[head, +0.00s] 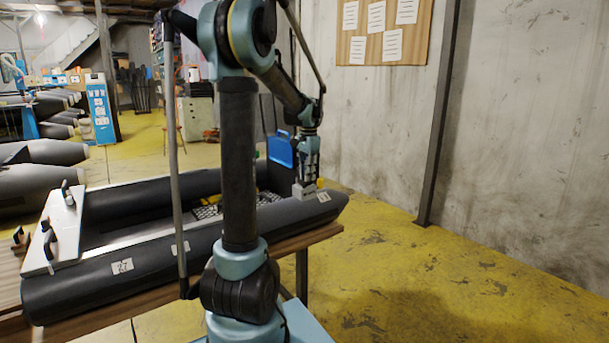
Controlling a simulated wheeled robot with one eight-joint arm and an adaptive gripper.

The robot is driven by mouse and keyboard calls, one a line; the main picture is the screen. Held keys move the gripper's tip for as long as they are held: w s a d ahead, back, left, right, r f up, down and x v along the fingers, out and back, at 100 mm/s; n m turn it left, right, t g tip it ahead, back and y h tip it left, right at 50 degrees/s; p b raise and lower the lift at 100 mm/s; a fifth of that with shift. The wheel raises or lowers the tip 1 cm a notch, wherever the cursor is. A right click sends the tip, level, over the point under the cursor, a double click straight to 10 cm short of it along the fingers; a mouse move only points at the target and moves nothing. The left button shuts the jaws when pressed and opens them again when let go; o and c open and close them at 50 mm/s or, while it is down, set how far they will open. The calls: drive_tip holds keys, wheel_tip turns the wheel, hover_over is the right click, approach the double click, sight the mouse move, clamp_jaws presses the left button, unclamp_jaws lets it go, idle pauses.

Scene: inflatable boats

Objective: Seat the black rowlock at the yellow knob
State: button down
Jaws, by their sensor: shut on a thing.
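My gripper (306,178) is right of the picture's middle, pointing down over the near tube of a dark grey inflatable boat (150,262), close to its right end. It is shut on what appears to be the black rowlock, though the held thing is too small and too covered by the fingers to make out clearly. A light grey block (304,191) sits on the tube top directly under the fingers. I cannot tell whether the held thing touches it. I cannot pick out the yellow knob.
The boat lies on a wooden table (318,237). A white transom board (62,230) with black fittings is at the boat's left end. A blue container (281,150) stands behind my gripper. A concrete wall (530,130) is right; the yellow floor there is clear.

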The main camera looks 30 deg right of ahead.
drive_tip(key=shift+f, duration=0.2)
drive_tip(key=c, duration=1.5)
unclamp_jaws()
drive_tip(key=shift+r, duration=0.1)
